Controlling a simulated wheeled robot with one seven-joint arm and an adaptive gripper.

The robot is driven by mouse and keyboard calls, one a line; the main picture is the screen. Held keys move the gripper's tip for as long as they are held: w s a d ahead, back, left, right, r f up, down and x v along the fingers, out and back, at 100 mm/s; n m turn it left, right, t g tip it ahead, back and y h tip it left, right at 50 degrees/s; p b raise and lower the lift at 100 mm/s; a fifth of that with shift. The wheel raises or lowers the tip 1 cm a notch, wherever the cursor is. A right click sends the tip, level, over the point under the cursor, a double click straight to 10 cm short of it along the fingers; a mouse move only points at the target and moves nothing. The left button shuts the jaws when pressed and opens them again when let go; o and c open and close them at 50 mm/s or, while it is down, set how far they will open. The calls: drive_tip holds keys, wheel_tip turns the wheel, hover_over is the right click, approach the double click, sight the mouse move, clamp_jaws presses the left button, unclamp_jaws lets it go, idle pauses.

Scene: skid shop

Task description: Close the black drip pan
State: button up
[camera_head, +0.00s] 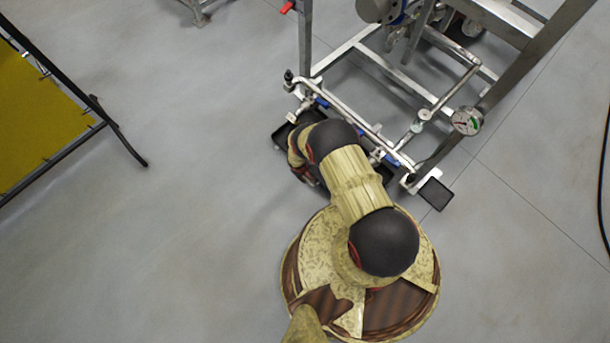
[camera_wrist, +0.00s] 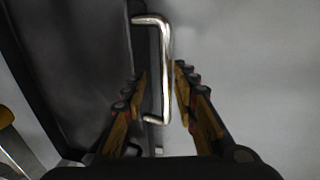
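The black drip pan (camera_wrist: 85,65) fills the left of the wrist view, with a bent silver handle (camera_wrist: 165,45) on its side. In the head view a dark pan (camera_head: 281,136) shows at the lower left of the metal skid, partly covered by my arm. My gripper (camera_wrist: 161,72) is open, with one finger on each side of the handle bar. I cannot tell whether either finger touches it.
The metal skid frame (camera_head: 394,73) with pipes and a round gauge (camera_head: 466,121) stands beyond my arm. A small black plate (camera_head: 435,194) juts out at its right corner. A yellow panel in a dark frame (camera_head: 38,118) stands at left. The grey floor between is clear.

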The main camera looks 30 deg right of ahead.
drive_tip(key=shift+a, duration=0.15)
drive_tip(key=shift+a+r, duration=0.15)
drive_tip(key=shift+r, duration=0.8)
wheel_tip(320, 180, up, 10)
drive_tip(key=a, duration=0.1)
drive_tip(key=shift+s+a, duration=0.35)
drive_tip(key=shift+s, duration=0.05)
